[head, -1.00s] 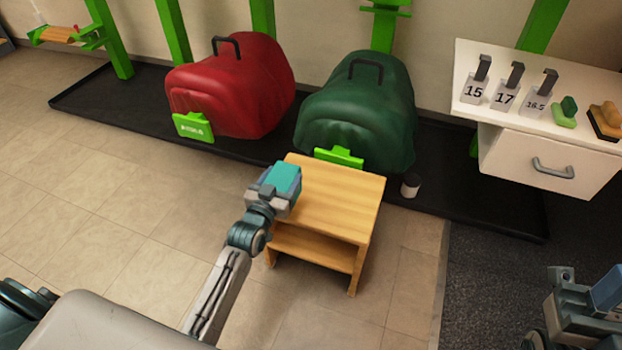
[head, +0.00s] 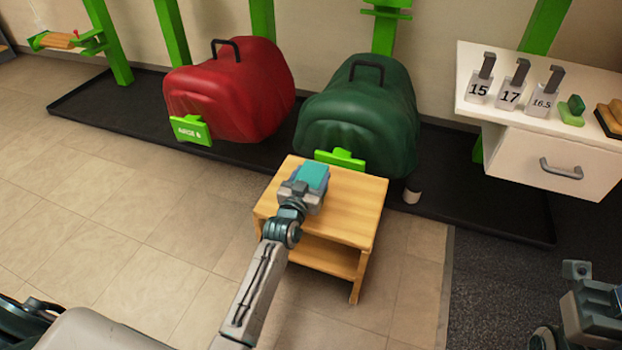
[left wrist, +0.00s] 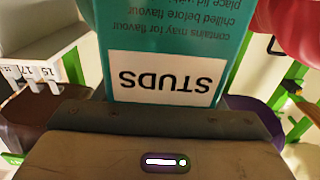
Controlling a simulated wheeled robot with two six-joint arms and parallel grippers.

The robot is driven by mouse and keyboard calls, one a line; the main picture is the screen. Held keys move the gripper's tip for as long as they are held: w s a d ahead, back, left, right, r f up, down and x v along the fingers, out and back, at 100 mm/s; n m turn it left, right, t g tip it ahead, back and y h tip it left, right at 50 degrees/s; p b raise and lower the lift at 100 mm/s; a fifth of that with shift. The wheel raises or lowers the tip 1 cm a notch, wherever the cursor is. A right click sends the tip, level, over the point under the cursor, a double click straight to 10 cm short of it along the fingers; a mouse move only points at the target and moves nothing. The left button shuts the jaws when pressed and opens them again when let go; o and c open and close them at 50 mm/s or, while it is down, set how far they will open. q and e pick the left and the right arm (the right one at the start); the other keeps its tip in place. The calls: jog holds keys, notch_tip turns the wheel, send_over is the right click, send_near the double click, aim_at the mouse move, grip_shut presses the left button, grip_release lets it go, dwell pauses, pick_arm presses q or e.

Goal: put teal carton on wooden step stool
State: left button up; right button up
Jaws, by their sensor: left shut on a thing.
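The teal carton (head: 312,176) is in my left gripper (head: 303,190), which is shut on it. In the head view the carton is over the left part of the wooden step stool's top (head: 350,205); I cannot tell whether it touches the wood. In the left wrist view the carton (left wrist: 165,35) fills the upper middle, with a white label reading "STUDS" upside down. Part of my right arm shows at the lower right edge of the head view, and its jaws cannot be made out.
A red covered saddle (head: 230,90) and a green covered saddle (head: 360,120) stand behind the stool on a black mat (head: 100,92). A small dark-and-white cup (head: 412,192) is right of the stool. A white drawer cabinet (head: 545,160) holds numbered gauges. Tiled floor (head: 130,220) is clear at left.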

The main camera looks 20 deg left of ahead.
pick_arm(q)
jog(key=shift+f, duration=0.1)
jog(key=o, duration=1.2)
